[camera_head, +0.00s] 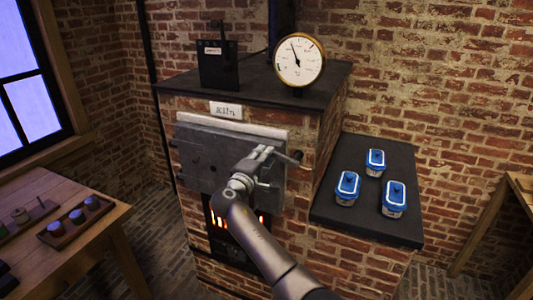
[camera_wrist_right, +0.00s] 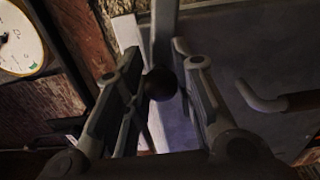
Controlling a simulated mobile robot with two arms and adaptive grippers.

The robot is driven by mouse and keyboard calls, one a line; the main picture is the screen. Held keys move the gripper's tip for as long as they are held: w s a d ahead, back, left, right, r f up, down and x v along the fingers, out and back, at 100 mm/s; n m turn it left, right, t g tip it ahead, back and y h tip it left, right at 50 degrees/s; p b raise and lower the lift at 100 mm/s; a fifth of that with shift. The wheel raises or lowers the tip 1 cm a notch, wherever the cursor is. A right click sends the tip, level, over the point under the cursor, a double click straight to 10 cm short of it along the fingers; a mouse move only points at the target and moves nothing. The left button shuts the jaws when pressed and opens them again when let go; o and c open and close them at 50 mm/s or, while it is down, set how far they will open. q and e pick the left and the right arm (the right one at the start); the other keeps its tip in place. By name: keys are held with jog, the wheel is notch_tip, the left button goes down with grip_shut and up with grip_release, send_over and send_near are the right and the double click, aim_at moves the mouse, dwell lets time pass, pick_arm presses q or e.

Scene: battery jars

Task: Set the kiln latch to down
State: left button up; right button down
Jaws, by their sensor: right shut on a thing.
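The kiln door (camera_head: 205,155) is a grey metal slab on the front of the brick kiln, and it looks closed. The latch is a grey bar with a dark round knob (camera_head: 297,156), near the door's right edge; the bar lies roughly level. My right gripper (camera_head: 268,154) is at the latch and partly hides the bar. In the right wrist view the knob (camera_wrist_right: 161,84) sits between the two fingers of my right gripper (camera_wrist_right: 163,92), which is shut on the latch. My left gripper is not in view.
A round dial gauge (camera_head: 300,60) and a dark box (camera_head: 217,65) stand on the kiln top. Fire glows below the door. Blue-lidded jars (camera_head: 347,187) stand on a dark side shelf (camera_head: 335,220) at right. A wooden table (camera_head: 90,235) is at left.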

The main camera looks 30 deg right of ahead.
jog(key=shift+w+f+n, duration=0.1)
jog(key=shift+f+n, duration=0.85)
jog(key=shift+n, duration=0.35)
jog(key=c, duration=1.3)
grip_release()
jog(key=shift+f, duration=0.1)
jog(key=shift+o, duration=0.6)
jog(key=shift+w, duration=0.1)
jog(key=v, duration=1.2)
jog(key=shift+f, duration=0.15)
